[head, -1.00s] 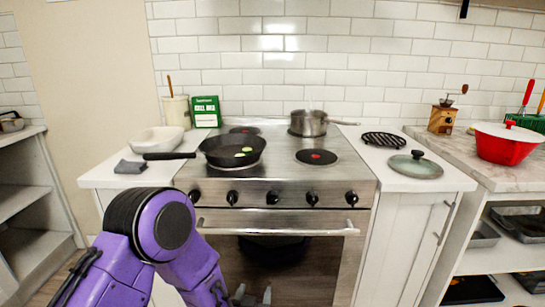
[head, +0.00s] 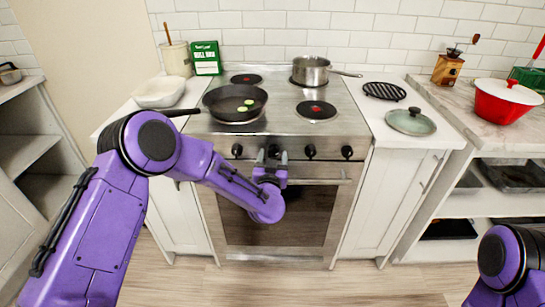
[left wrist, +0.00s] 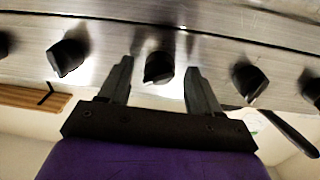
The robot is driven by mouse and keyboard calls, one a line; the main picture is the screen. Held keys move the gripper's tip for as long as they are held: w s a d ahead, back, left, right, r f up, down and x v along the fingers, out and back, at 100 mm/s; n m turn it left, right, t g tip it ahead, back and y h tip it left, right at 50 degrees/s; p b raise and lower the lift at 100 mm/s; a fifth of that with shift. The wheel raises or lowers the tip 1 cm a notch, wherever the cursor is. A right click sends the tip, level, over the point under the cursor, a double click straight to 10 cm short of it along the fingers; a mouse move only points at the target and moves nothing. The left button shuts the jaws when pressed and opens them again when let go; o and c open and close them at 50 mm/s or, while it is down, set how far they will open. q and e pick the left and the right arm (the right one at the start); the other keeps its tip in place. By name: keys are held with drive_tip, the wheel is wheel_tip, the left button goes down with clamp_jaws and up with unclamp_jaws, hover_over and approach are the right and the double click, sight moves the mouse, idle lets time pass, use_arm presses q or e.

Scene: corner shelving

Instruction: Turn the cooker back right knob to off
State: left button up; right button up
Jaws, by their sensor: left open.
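The steel cooker (head: 330,128) has a row of black knobs along its front panel. My left gripper (head: 272,156) is open at the middle knob (head: 273,150). In the left wrist view, its two fingers (left wrist: 158,82) stand on either side of that knob (left wrist: 158,65), with gaps showing. Two knobs to the right, one (head: 310,151) and the outermost (head: 347,152), are clear, as is one to the left (head: 237,150). My arm hides the leftmost. No label shows which knob serves the back right burner. My right arm shows at the lower right, its gripper out of view.
A saucepan (head: 311,73) stands on the back right burner and a black frying pan (head: 234,108) on the front left. The oven door handle (head: 320,181) runs below the knobs. A glass lid (head: 411,122) and trivet (head: 384,91) lie on the right counter.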

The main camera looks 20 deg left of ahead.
use_arm(q)
drive_tip(key=c, duration=1)
drive_tip(key=shift+c, duration=0.2)
drive_tip(key=shift+n, duration=0.3)
drive_tip(key=shift+f+n+b, duration=0.15)
drive_tip(key=shift+n+b, duration=0.6)
drive_tip(key=shift+n, duration=0.15)
drive_tip(key=n+b, duration=0.2)
drive_tip(key=n, duration=0.1)
drive_tip(key=shift+d+n, duration=0.1)
drive_tip(key=shift+n, duration=0.2)
drive_tip(key=n+b, duration=0.2)
drive_tip(key=n, duration=0.2)
drive_tip(key=shift+d+n+b, duration=0.1)
drive_tip(key=shift+n+b, duration=0.35)
drive_tip(key=shift+n, duration=0.65)
